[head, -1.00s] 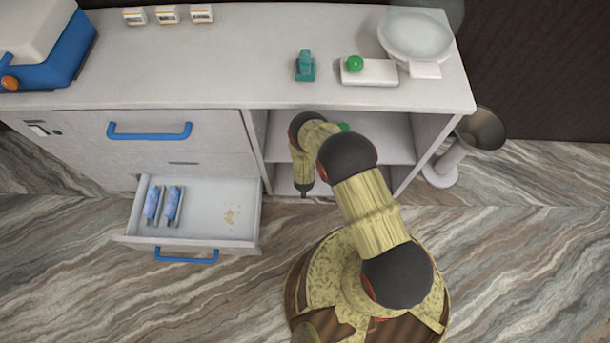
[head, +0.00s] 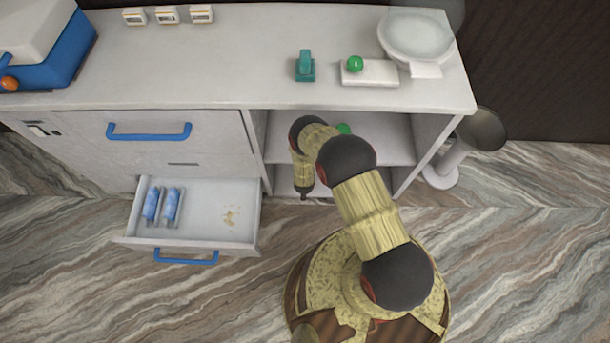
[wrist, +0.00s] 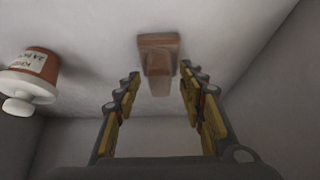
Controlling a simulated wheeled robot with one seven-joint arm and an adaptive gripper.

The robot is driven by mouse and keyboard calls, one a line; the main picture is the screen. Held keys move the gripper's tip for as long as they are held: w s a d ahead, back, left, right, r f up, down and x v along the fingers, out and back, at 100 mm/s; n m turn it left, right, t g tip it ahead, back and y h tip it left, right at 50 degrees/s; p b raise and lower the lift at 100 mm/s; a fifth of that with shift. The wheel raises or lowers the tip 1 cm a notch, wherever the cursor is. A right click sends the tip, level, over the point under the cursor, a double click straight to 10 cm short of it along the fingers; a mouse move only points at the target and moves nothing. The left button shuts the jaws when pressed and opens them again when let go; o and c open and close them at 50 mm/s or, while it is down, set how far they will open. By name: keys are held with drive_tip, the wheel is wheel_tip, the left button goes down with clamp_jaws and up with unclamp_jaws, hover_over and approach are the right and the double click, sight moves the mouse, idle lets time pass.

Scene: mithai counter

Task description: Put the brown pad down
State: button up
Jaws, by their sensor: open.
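The brown pad (wrist: 158,62), a flat block with a narrower grip, rests against a pale surface inside the cabinet in the wrist view. My gripper (wrist: 161,73) is open, with one finger on each side of the pad's grip. The pad sits around and just past the fingertips, and I see a gap on both sides. The wrist picture seems upside down, so the pale surface at its top looks like a shelf floor. In the head view the pad does not show, and I cannot make out the fingers.
A brown jar with a white lid (wrist: 30,78) is left in the wrist view. The open-fronted cabinet (head: 385,140) lies under the counter (head: 240,70). An open drawer (head: 210,195) with two blue packets juts out at left. A metal funnel-shaped bin (head: 480,130) stands at right.

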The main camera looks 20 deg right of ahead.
drive_tip(key=shift+r, duration=0.25)
drive_tip(key=p+v, duration=0.5)
drive_tip(key=v, duration=0.6)
drive_tip(key=shift+s+r, duration=0.25)
drive_tip(key=shift+s, duration=0.05)
drive_tip(key=shift+a, duration=0.1)
